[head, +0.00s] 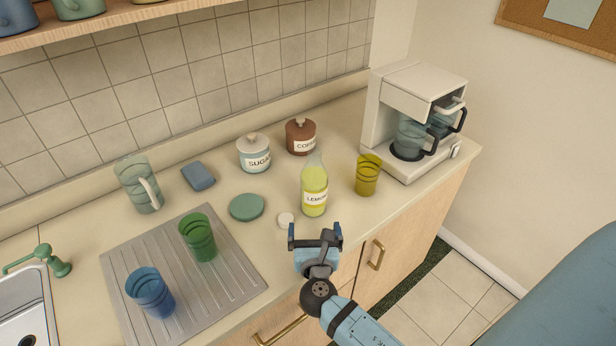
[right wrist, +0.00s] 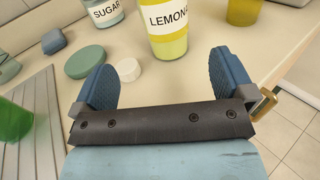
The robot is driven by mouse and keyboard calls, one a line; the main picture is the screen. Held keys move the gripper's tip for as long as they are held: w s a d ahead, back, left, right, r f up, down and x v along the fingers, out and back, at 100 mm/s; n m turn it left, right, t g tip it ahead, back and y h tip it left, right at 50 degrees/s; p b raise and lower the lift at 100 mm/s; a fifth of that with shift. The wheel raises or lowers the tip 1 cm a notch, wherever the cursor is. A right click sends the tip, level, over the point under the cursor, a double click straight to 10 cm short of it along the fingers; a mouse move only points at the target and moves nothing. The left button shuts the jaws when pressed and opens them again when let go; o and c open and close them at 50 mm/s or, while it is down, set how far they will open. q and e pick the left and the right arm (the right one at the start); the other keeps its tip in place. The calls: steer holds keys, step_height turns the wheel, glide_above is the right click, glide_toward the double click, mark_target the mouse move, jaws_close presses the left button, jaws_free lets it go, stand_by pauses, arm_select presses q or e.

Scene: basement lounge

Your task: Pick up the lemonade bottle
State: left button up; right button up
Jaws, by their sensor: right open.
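The lemonade bottle (head: 314,188) stands upright on the counter, with yellow-green liquid and a white label. Its lower part also shows in the right wrist view (right wrist: 166,35), ahead of the fingers and a little right of their midline. My right gripper (head: 315,232) is open and empty at the counter's front edge, just in front of the bottle and apart from it. Its two blue fingers (right wrist: 164,80) are spread wide in the right wrist view. My left gripper is not in view.
A small white disc (head: 286,220) and a green round disc (head: 246,207) lie left of the bottle. A yellow glass (head: 368,175) stands to its right. Sugar (head: 254,154) and coffee (head: 301,137) canisters stand behind. A coffee maker (head: 414,120) fills the right end.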

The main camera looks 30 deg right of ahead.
mark_target(313, 200)
steer(key=x, duration=0.2)
steer(key=p+x, duration=0.1)
steer(key=x, duration=0.4)
steer(key=shift+w+d+r, duration=0.25)
steer(key=shift+d, duration=0.05)
steer(key=shift+w+d, duration=0.25)
steer(key=shift+w, duration=0.15)
steer(key=p+x, duration=0.1)
steer(key=x, duration=0.3)
steer(key=shift+w+d+f, duration=0.2)
steer(key=shift+w+d, duration=0.05)
steer(key=shift+d, duration=0.1)
steer(key=shift+c, duration=1)
steer(key=c, duration=1.1)
